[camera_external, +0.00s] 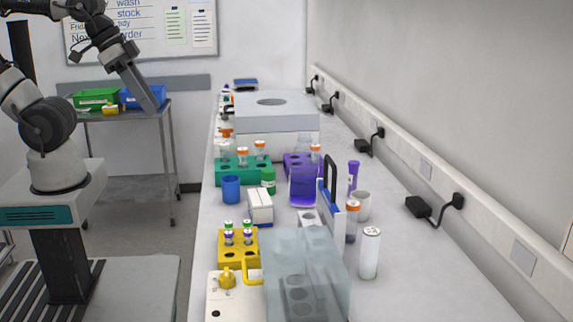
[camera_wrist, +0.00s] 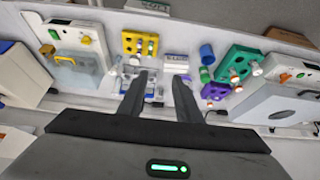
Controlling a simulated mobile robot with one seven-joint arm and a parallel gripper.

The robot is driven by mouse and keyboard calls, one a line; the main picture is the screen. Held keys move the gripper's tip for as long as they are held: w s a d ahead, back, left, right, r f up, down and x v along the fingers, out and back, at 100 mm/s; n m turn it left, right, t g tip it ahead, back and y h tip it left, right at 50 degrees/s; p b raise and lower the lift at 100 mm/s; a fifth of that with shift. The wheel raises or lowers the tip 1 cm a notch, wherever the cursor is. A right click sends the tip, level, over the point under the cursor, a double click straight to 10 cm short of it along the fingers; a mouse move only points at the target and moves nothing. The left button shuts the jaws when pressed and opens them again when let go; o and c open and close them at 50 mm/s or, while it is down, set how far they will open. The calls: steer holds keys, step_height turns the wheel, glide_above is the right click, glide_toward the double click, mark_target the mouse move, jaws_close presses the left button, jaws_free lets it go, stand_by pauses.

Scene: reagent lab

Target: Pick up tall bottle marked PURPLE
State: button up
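No label reading PURPLE is legible, so I cannot tell for sure which bottle it is. In the external view, a tall slim purple-capped item (camera_external: 353,176) stands upright right of the rack. An orange-capped bottle with dark violet-blue contents (camera_external: 351,222) stands nearer, behind a white-and-blue holder. In the external view my arm is at the upper left, away from the bottles.
A clear box (camera_external: 303,262), yellow rack (camera_external: 238,258), green rack (camera_external: 235,170), blue cup (camera_external: 231,189) and white canister (camera_external: 370,253) crowd the bench. A large grey-white machine (camera_external: 277,118) stands farther back. Black plugs (camera_external: 420,207) line the right wall. The bench's front right is clear.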

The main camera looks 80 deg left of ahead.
steer(key=o, duration=1.5)
